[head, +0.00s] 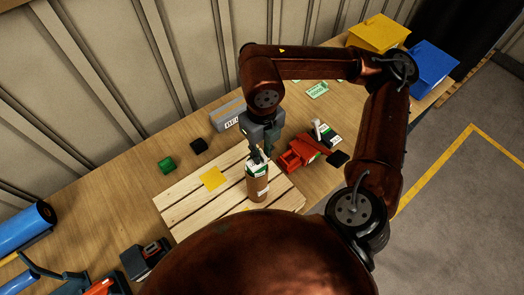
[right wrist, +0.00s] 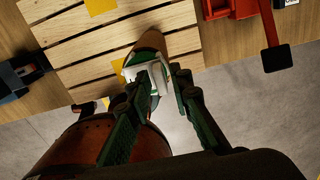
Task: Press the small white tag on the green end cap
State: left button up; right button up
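A brown cylinder (head: 257,188) stands on a slatted wooden board (head: 180,205). Its top end has a green cap (head: 254,170) with white on it. In the right wrist view the cylinder (right wrist: 151,42) shows behind the fingertips, with the green cap (right wrist: 151,92) and a white piece, seemingly the tag (right wrist: 155,72), between them. My right gripper (head: 259,156) points down just over the cap; in the right wrist view its fingers (right wrist: 157,82) are apart. I cannot tell whether a fingertip touches the tag. My left gripper is not in view.
A yellow square (head: 213,178) lies on the board. A red tool (head: 300,154) stands to its right; green (head: 167,165) and black (head: 199,146) blocks lie to its left. Yellow (head: 377,34) and blue (head: 431,68) bins stand at the far right, a blue roll (head: 25,228) at the left.

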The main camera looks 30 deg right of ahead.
jog(key=shift+o, duration=0.9)
jog(key=shift+r, duration=0.2)
notch_tip(320, 180, up, 12)
jog(key=shift+f, duration=0.15)
notch_tip(320, 180, up, 7)
jog(key=p, duration=0.5)
dwell(0.6)
